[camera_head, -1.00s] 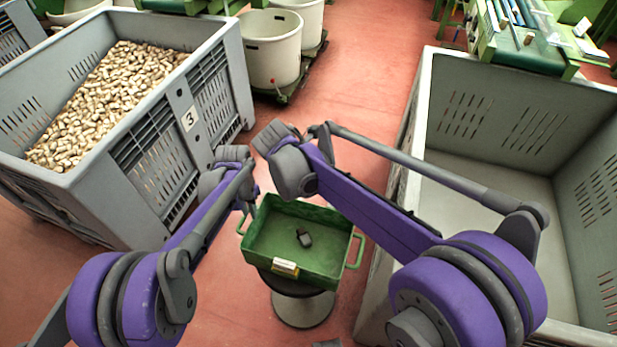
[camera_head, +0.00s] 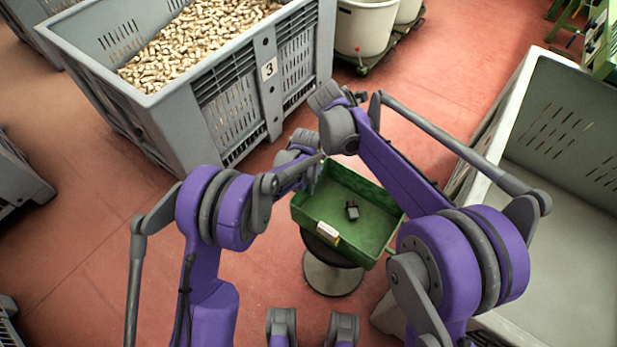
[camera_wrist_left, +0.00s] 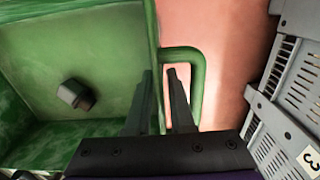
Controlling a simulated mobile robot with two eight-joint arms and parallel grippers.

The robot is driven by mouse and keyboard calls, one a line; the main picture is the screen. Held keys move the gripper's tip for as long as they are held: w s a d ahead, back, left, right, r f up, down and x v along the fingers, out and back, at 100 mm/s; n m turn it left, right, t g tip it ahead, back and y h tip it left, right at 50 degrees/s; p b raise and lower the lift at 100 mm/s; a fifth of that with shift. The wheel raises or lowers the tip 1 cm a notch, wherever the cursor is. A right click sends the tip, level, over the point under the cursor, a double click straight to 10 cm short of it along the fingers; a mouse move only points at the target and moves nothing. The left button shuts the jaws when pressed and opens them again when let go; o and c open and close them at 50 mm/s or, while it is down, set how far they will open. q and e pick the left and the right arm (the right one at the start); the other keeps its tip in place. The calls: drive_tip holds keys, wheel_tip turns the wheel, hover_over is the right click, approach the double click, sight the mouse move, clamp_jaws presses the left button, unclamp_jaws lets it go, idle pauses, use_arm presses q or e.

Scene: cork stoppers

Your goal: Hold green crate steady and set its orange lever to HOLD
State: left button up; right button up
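The green crate (camera_head: 375,245) stands on a round stool in the head view, with a small dark block (camera_head: 352,210) lying inside it. The block also shows in the left wrist view (camera_wrist_left: 76,94). A whitish tag (camera_head: 328,233) sits on the crate's near wall. No orange lever can be made out. My left gripper (camera_wrist_left: 160,72) is open at the crate's side handle (camera_wrist_left: 196,75). One finger is over the crate's wall and the other over the handle's opening. The fingers appear to straddle the wall; contact cannot be told. My right arm reaches beyond the crate; its fingers are not seen.
A large grey bin (camera_head: 190,110) full of corks, marked 3, stands at the upper left. Another grey bin (camera_head: 560,235), seemingly empty, stands at the right, close to my right arm. White tubs (camera_head: 362,30) stand at the back.

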use_arm(q)
drive_tip(key=shift+f, duration=1.25)
clamp_jaws()
idle(0.5)
